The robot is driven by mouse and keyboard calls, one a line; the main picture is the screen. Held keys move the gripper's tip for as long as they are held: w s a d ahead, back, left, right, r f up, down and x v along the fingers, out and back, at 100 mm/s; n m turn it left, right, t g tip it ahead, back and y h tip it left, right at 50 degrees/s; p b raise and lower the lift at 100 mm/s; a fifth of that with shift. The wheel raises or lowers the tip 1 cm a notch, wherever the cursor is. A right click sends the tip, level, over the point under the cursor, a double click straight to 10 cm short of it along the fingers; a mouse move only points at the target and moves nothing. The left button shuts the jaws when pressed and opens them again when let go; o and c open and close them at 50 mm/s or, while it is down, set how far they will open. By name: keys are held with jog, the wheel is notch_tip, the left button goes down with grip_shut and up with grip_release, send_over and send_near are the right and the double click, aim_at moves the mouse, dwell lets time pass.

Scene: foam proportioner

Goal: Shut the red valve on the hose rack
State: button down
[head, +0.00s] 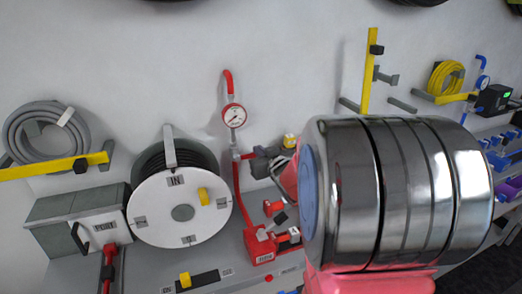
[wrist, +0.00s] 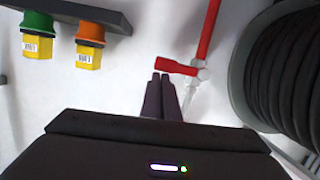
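The red valve handle (wrist: 177,67) shows in the wrist view, on a pale metal fitting (wrist: 199,76) at the end of a red pipe (wrist: 208,28). The handle points left, roughly crosswise to the pipe. My gripper (wrist: 160,78) has its two dark fingers together with nothing visible between them. Their tips appear just below the handle's left end; I cannot tell if they touch it. In the head view, my gripper (head: 262,163) is beside the red pipe (head: 236,190) under the pressure gauge (head: 234,115). My shiny arm covers the area to its right.
The hose reel (head: 182,212) stands close left of the pipe; its black hose (wrist: 292,75) fills the wrist view's right side. Green-yellow (wrist: 37,38) and orange-yellow (wrist: 89,45) fittings are at the wrist view's upper left. A red unit (head: 262,247) sits below the pipe.

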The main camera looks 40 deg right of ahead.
jog(key=s+a+r, duration=0.2)
jog(key=s+r, duration=0.4)
jog(key=s, duration=0.3)
jog(key=shift+s+a+r, duration=0.2)
dwell(0.4)
jog(key=shift+d+f, duration=0.1)
